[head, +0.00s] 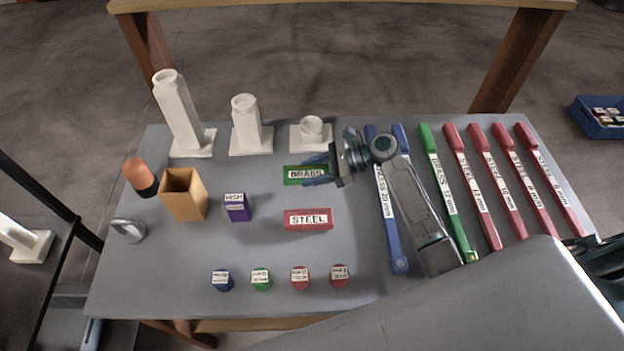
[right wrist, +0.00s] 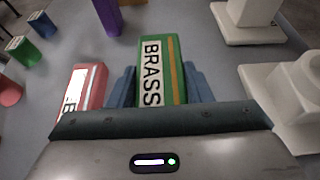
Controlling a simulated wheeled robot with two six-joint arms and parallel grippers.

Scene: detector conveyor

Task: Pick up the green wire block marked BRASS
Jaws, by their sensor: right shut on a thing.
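The green wire block marked BRASS (head: 291,169) lies near the middle of the grey table, behind the red block marked STEEL (head: 309,227). My right gripper (head: 317,171) reaches it from the right, with its blue fingers shut on the block's sides. In the right wrist view the BRASS block (right wrist: 173,60) sits between the two fingers (right wrist: 160,88), its label facing up. I cannot tell whether it is lifted off the table. The STEEL block (right wrist: 92,80) is beside the fingers, apart from the BRASS block.
White stands (head: 184,125) line the table's back. A wooden box (head: 184,196) and purple block (head: 237,208) stand left. Blue, green and red labelled tools (head: 484,205) lie right, partly under my right arm. Small labelled caps (head: 261,280) sit at the front. A blue bin (head: 596,125) is far right.

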